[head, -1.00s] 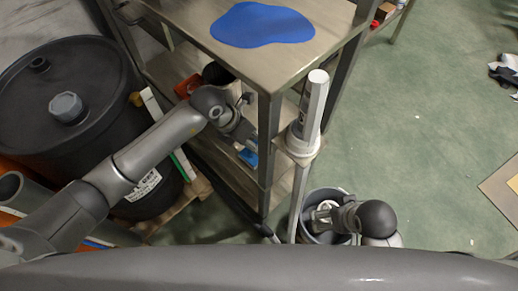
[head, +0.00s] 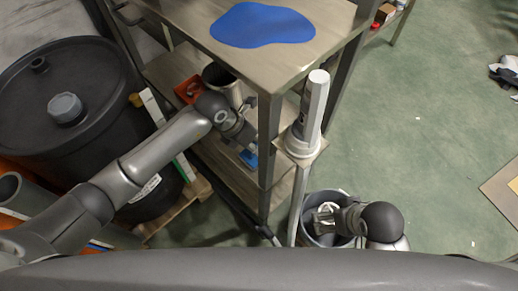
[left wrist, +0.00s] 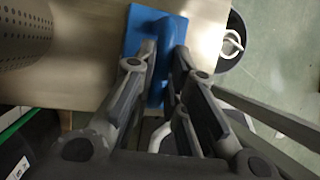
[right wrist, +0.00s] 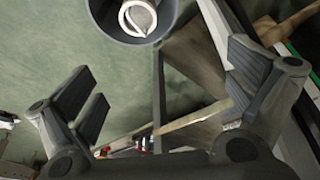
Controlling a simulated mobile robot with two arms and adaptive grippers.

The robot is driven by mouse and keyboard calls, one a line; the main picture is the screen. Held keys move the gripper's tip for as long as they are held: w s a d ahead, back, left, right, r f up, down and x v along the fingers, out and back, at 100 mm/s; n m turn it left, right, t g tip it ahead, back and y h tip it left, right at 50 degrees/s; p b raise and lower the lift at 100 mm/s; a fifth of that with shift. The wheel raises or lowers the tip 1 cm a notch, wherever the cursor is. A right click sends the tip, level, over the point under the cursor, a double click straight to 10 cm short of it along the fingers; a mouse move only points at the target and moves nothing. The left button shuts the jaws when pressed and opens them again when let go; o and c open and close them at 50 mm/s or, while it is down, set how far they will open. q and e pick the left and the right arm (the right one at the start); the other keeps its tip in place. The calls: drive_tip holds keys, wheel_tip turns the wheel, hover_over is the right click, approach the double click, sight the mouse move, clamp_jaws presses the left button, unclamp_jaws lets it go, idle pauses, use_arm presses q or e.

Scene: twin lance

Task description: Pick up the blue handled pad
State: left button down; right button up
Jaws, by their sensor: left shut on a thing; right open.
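The blue handled pad (head: 249,158) lies on a lower shelf of the metal rack, partly hidden by my left gripper (head: 246,143) in the head view. In the left wrist view, the flat blue pad (left wrist: 137,32) has a raised blue handle between the fingers of my left gripper (left wrist: 162,62), which is shut on it. I cannot tell whether the pad is clear of the shelf. My right gripper (right wrist: 165,88) is open with nothing between its fingers. In the head view my right gripper (head: 325,216) is over a grey bucket.
The rack's top (head: 335,25) carries a blue patch (head: 262,25) and stands above my left gripper. A perforated metal cylinder (left wrist: 25,35) is near the pad. A white post-like object (head: 311,115) stands beside the rack. The bucket (right wrist: 133,38) holds a white item. A black drum (head: 65,100) is at left.

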use_arm(q)
drive_tip(key=shift+r, duration=0.1)
drive_tip(key=shift+r, duration=0.5)
drive_tip(key=p+v, duration=0.1)
drive_tip(key=v, duration=0.1)
drive_tip(key=shift+r, duration=0.3)
drive_tip(key=s+a, duration=0.3)
drive_tip(key=a, duration=0.5)
drive_tip(key=s+a, duration=0.2)
drive_tip(key=a, duration=0.6)
drive_tip(key=shift+s+p, duration=0.35)
drive_tip(key=shift+s, duration=0.05)
use_arm(e)
drive_tip(key=x, duration=0.6)
drive_tip(key=shift+s+a+f, duration=0.1)
drive_tip(key=shift+s, duration=0.35)
